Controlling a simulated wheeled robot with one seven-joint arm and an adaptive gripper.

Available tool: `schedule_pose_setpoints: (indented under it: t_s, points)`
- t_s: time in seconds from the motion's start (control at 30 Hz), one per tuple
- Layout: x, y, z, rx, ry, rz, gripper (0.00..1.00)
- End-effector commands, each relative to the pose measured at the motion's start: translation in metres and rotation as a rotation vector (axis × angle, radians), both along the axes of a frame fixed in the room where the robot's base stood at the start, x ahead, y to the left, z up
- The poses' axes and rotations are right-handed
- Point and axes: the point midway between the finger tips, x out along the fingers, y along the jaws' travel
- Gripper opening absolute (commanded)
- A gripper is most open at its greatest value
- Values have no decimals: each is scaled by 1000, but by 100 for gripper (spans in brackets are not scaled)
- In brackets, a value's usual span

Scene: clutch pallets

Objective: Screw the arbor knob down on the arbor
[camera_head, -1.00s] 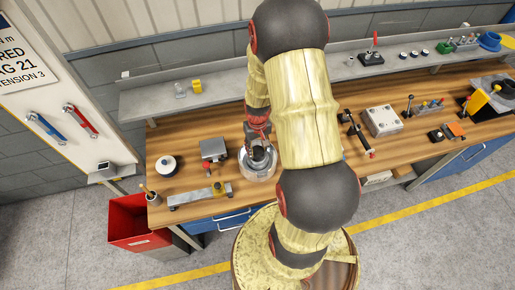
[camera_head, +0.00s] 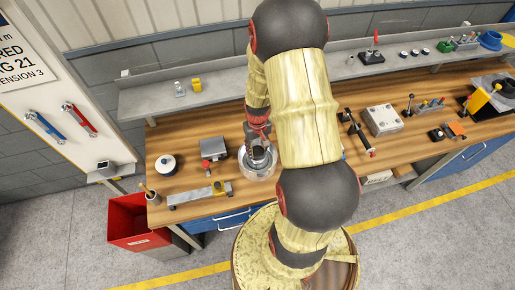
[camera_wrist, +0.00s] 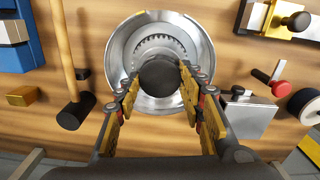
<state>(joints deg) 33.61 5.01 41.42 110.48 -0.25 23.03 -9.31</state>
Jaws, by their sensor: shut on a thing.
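The arbor knob (camera_wrist: 159,73) is a dark round knob over the middle of a round silver metal housing with a toothed ring (camera_wrist: 122,45) in the wrist view. My gripper (camera_wrist: 160,88) is shut on the knob, with one yellow and black finger on each side. In the head view my gripper (camera_head: 259,150) is above the silver housing (camera_head: 257,174), partly hidden by my arm. The arbor itself is hidden under the knob, so the thread and any gap below cannot be seen.
A mallet (camera_wrist: 75,110) lies left of the housing in the wrist view. A grey block (camera_wrist: 245,112) and a red-handled tool (camera_wrist: 277,87) are to the right.

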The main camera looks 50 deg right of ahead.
Motion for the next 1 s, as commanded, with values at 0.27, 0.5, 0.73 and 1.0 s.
schedule_pose_setpoints:
  t_s: [0.27,0.5,0.73,1.0]
  points:
    - [0,0,1,0,0,0,51]
    - [0,0,0,0,0,0,60]
    - [0,0,0,0,0,0,55]
    - [0,0,0,0,0,0,39]
